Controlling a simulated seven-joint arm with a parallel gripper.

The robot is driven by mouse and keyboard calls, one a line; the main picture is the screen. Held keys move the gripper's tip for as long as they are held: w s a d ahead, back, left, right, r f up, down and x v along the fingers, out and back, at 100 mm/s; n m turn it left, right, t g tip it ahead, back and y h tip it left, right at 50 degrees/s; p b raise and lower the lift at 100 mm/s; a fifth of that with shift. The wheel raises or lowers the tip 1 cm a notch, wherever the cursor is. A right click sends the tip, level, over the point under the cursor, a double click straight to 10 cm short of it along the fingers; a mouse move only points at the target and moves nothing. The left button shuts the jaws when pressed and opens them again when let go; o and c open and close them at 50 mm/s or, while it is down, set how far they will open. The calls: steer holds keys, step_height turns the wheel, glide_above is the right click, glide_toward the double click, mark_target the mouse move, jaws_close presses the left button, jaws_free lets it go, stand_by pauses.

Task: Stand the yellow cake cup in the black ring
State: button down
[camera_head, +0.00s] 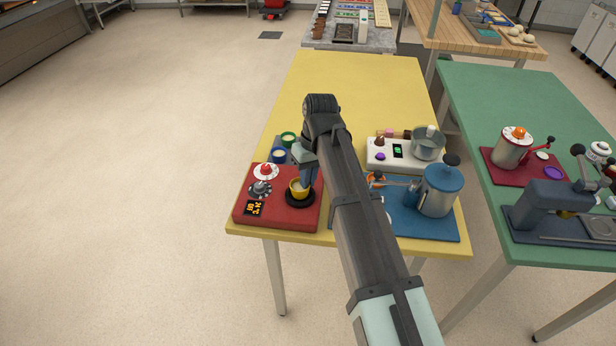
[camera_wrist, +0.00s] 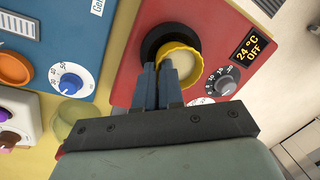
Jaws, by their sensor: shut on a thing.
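The yellow cake cup (camera_head: 299,189), with pale filling, is upright or nearly so at the black ring (camera_head: 301,202) on the red unit. My gripper (camera_head: 305,182) is shut on the cup's rim from above. In the wrist view, my fingers (camera_wrist: 159,66) pinch one side of the yellow cup (camera_wrist: 164,77). The black ring (camera_wrist: 150,44) shows past the cup's upper left side, and the cup overlaps the rest of it. I cannot tell whether the cup's base is inside the ring or just above it.
The red unit (camera_head: 247,222) has a grey dial (camera_wrist: 225,85) and a lit display (camera_wrist: 251,46). Blue and green cups (camera_head: 279,155) stand behind it. A blue unit with a pot (camera_head: 438,190) and a white scale (camera_head: 385,162) stand to the right. The yellow table's (camera_head: 345,80) far part is clear.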

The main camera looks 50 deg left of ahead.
steer(key=shift+f, duration=0.5)
steer(key=c, duration=1.5)
jaws_free()
steer(key=shift+c, duration=0.2)
steer(key=shift+r, duration=0.15)
step_height(320, 180, up, 11)
steer(key=w, duration=0.1)
steer(key=shift+w+f, duration=0.2)
steer(key=shift+w, duration=0.15)
steer(key=shift+d, duration=0.15)
